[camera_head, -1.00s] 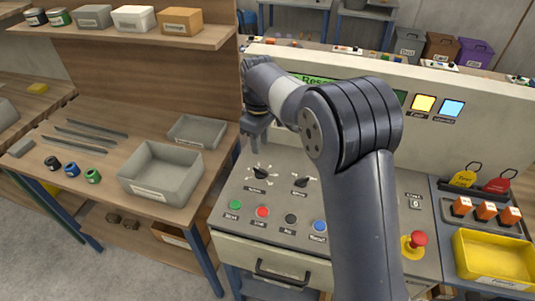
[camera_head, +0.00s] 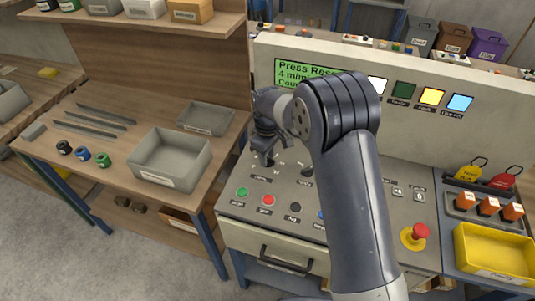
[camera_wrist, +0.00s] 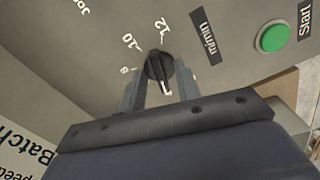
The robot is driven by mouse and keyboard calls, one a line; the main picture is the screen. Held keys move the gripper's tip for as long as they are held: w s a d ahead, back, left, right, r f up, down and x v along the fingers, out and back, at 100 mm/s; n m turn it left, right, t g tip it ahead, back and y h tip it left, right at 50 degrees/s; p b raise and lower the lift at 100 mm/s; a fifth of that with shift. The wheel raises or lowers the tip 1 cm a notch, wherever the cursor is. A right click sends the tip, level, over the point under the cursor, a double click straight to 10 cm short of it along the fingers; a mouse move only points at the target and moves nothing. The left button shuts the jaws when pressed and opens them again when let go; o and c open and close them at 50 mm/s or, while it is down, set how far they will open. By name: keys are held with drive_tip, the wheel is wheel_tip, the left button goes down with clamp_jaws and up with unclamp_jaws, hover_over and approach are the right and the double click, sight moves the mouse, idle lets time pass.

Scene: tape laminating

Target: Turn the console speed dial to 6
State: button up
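The speed dial (camera_wrist: 159,66) is a black knob with a white pointer mark, on the grey console panel. In the wrist view the numbers 8, 10 and 12 and an m/min label stand around it; the other numbers are hidden by my gripper. My gripper (camera_wrist: 161,72) is at the dial, one finger on each side of the knob, fingers apart; firm contact does not show. In the head view my gripper (camera_head: 265,157) points down over the left dial and hides it. The green display (camera_head: 300,76) shows a line starting "4 m/min", partly covered by my arm.
A second black dial (camera_head: 307,170) stands just right of my gripper. Green (camera_head: 242,192), red (camera_head: 268,200) and black (camera_head: 295,207) buttons sit in front. A red emergency button (camera_head: 420,231) and yellow bin (camera_head: 495,252) are at right. A grey bin (camera_head: 170,160) stands left.

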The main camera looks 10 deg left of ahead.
drive_tip(key=shift+c, duration=0.2)
clamp_jaws()
idle(0.3)
drive_tip(key=m+b, duration=0.2)
drive_tip(key=m, duration=0.2)
drive_tip(key=shift+m, duration=0.3)
drive_tip(key=shift+m+b, duration=0.45)
drive_tip(key=shift+m, duration=2.15)
drive_tip(key=shift+r, duration=0.1)
drive_tip(key=shift+o, duration=0.2)
unclamp_jaws()
